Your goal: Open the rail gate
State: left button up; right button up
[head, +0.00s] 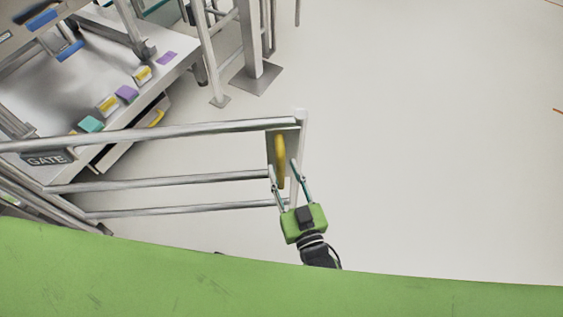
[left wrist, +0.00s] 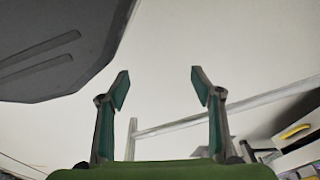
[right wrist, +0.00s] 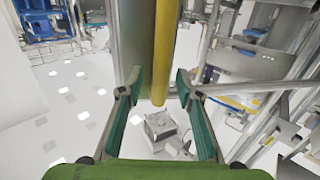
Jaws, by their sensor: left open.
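A metal workbench (head: 60,85) with small coloured boxes stands behind the gate at the left. A grey post (head: 252,40) with a base plate stands at the upper middle. The pale floor (head: 430,140) right of the gate is clear.

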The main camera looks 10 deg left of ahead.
jog(key=v, duration=0.8)
jog(key=shift+s+d, duration=0.15)
jog(key=shift+s, duration=0.2)
jog(key=shift+r, duration=0.1)
